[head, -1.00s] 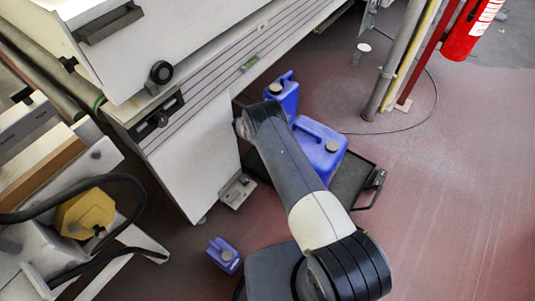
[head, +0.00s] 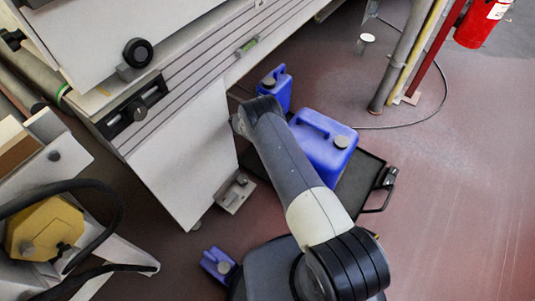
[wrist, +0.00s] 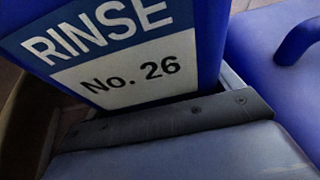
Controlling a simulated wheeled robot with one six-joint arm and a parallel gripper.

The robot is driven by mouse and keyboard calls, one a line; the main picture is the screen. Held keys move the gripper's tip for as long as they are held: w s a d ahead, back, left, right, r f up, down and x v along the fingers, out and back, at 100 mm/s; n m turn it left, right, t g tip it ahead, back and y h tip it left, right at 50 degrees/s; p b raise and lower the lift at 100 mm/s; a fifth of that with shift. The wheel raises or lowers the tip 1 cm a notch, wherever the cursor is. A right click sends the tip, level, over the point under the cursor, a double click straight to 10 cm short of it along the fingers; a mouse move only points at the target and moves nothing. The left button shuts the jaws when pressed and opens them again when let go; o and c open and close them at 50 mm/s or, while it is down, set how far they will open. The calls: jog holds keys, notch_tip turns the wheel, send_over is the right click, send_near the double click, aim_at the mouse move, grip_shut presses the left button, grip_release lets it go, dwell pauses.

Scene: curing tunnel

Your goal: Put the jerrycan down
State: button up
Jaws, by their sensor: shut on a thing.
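In the wrist view a blue jerrycan (wrist: 212,35) fills the top, with a tilted label reading RINSE No. 26. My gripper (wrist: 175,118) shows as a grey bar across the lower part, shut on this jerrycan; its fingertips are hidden. The handle and top of another blue jerrycan (wrist: 275,75) lie close on the right. In the head view a large blue jerrycan (head: 325,150) is at the black tray (head: 362,190), with a smaller-looking one (head: 278,85) behind it. My arm hides the gripper there, and I cannot tell what is under the held jerrycan.
A white machine (head: 185,150) runs along the left, with a foot bracket (head: 236,192) below. Poles (head: 398,65) and a cable stand at the back right. The floor at right is clear.

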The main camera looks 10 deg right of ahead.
notch_tip(320, 180, down, 31)
jog(key=b, duration=2.5)
jog(key=shift+w+f, duration=0.1)
jog(key=o, duration=1.5)
jog(key=shift+f, duration=0.15)
jog(key=shift+c, duration=0.2)
jog(key=p+v, duration=0.3)
jog(key=v, duration=0.4)
jog(key=shift+s+a+r+p, duration=0.15)
jog(key=shift+s+r+p, duration=0.1)
jog(key=shift+p, duration=0.1)
